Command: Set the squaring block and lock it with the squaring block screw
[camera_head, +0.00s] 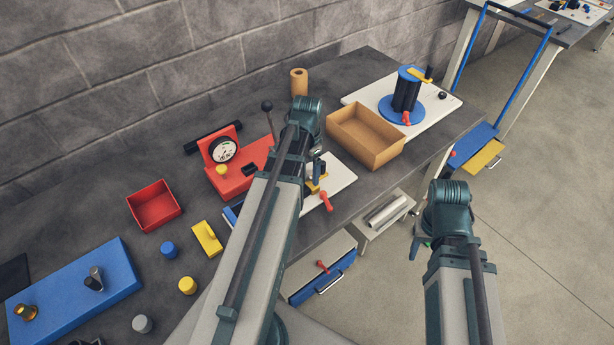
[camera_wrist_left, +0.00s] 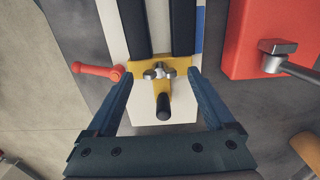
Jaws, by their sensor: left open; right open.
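A yellow block (camera_wrist_left: 178,66), which looks like the squaring block, lies across the ends of two black rails (camera_wrist_left: 184,28) on a white plate (camera_wrist_left: 140,108). A silver wing-headed screw (camera_wrist_left: 160,71), apparently its screw, sits on it. A black handle (camera_wrist_left: 163,106) stands out from it. The yellow block also shows in the head view (camera_head: 317,186), partly behind my left arm. My left gripper (camera_wrist_left: 161,76) is open, its fingers either side of the yellow block and screw, not closed on them. My right gripper (camera_head: 423,243) is open and empty, away from the bench; its wrist partly hides it.
A red lever (camera_wrist_left: 95,70) sticks out beside the block. A red gauge stand (camera_head: 232,178) stands left of my left arm. A cardboard box (camera_head: 365,136) and a blue reel (camera_head: 402,108) are further right. Several small parts lie at the left.

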